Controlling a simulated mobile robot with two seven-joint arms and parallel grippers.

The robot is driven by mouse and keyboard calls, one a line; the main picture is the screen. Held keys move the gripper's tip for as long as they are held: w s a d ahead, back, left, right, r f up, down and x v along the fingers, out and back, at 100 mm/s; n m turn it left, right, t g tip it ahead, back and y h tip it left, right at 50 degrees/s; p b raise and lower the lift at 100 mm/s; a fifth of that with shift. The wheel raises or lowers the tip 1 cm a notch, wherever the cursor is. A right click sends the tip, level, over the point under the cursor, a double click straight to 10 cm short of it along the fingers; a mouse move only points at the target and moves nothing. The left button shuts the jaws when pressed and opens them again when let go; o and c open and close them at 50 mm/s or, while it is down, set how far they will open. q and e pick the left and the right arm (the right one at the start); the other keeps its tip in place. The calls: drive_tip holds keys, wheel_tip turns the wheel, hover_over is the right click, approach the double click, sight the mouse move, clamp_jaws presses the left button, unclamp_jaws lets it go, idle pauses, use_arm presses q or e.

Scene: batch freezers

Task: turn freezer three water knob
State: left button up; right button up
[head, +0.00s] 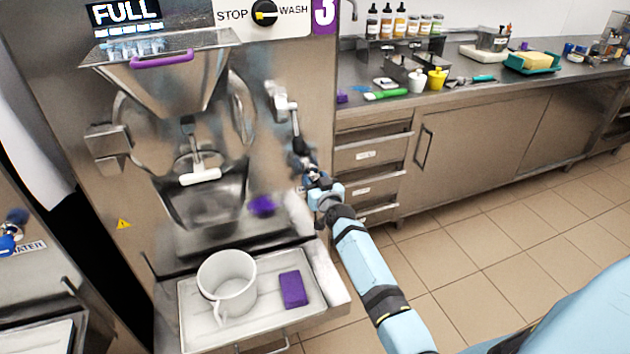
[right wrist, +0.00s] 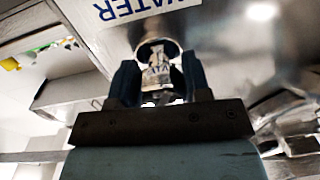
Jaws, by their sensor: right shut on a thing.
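Freezer three is the steel machine with the purple "3" sign (head: 324,14) in the head view. My right gripper (head: 308,174) is at the right edge of its front, low beside the side wall. In the right wrist view, my right gripper (right wrist: 160,82) has its two dark fingers on either side of a shiny metal knob (right wrist: 157,70) and is shut on it. The "WATER" label (right wrist: 135,8) is on the steel panel right by the knob. In the head view the knob is hidden by the gripper. My left gripper is not in view.
A tray (head: 270,331) below the spout holds a white jug (head: 228,284) and a purple sponge (head: 292,289). A hopper (head: 165,75) with a purple handle is above. A counter (head: 470,88) with drawers stands right; the tiled floor before it is clear.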

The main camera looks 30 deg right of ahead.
drive_tip(key=shift+m, duration=1)
drive_tip(key=m+p, duration=0.1)
drive_tip(key=m, duration=0.3)
drive_tip(key=shift+m, duration=0.3)
drive_tip(key=m, duration=0.4)
drive_tip(key=shift+a+m, duration=0.1)
drive_tip(key=shift+m, duration=0.8)
drive_tip(key=o, duration=0.8)
drive_tip(key=shift+o, duration=0.6)
drive_tip(key=shift+s, duration=0.1)
